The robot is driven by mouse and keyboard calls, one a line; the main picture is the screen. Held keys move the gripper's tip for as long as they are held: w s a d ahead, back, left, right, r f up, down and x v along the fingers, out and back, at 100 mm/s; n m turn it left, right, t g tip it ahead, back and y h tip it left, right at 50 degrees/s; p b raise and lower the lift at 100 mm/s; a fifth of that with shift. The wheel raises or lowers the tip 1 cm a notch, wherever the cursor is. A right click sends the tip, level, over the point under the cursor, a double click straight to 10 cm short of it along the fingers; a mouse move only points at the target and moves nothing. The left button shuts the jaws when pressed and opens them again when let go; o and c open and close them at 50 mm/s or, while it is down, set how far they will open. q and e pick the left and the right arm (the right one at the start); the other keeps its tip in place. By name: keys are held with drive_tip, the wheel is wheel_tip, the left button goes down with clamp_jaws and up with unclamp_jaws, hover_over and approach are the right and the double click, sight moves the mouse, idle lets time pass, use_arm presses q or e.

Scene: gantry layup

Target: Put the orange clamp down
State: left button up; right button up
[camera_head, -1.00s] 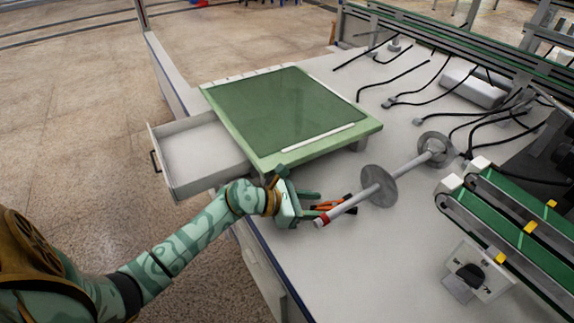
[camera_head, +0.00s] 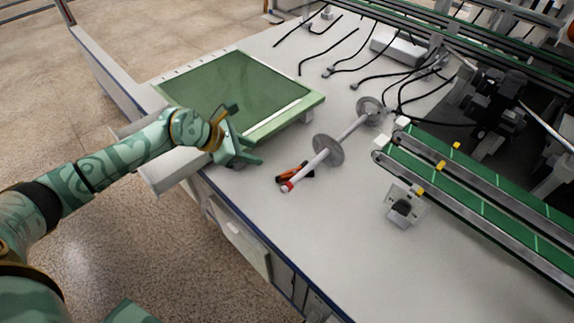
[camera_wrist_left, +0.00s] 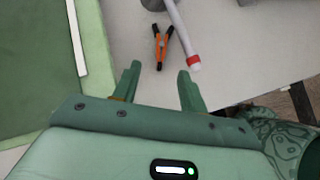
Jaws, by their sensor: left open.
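The orange clamp (camera_head: 294,173), with black and orange parts, lies on the light grey table beside the red-tipped end of a white rod (camera_head: 305,170). In the left wrist view the whole clamp (camera_wrist_left: 160,46) shows, ahead of the fingertips and apart from them, with the rod (camera_wrist_left: 183,38) just to its right. In the head view the rod partly covers the clamp. My left gripper (camera_head: 252,154) is open and empty, to the left of the clamp, near the green board. My right gripper is not in view.
A green board (camera_head: 235,90) on a raised frame stands at the back left, above an open drawer (camera_head: 165,171). Grey discs (camera_head: 328,150) sit on the rod. Green conveyors (camera_head: 470,180) and a small grey device (camera_head: 403,206) stand at right. The front table surface is clear.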

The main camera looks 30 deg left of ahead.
use_arm(q)
drive_tip(key=n+b, duration=0.1)
drive_tip(key=b, duration=0.4)
approach(296, 171)
drive_tip(key=x, duration=0.3)
drive_tip(key=shift+a+f, duration=0.2)
drive_tip(key=shift+a, duration=0.1)
drive_tip(key=shift+w+d+f+b, duration=0.25)
drive_tip(key=shift+w+d+b, duration=0.05)
drive_tip(key=shift+w+b, duration=0.1)
drive_tip(key=shift+w+d+f+b, duration=0.15)
drive_tip(key=shift+d+f+b, duration=0.2)
drive_tip(key=shift+f+b, duration=0.15)
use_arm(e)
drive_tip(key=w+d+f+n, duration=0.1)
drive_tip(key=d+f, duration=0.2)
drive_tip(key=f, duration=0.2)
use_arm(q)
drive_tip(key=b+x, duration=0.2)
drive_tip(key=x, duration=0.1)
drive_tip(key=shift+w+d, duration=0.15)
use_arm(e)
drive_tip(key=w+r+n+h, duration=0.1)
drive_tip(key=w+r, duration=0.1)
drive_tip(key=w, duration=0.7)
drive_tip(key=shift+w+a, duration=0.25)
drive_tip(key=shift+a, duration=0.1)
use_arm(q)
drive_tip(key=c, duration=0.8)
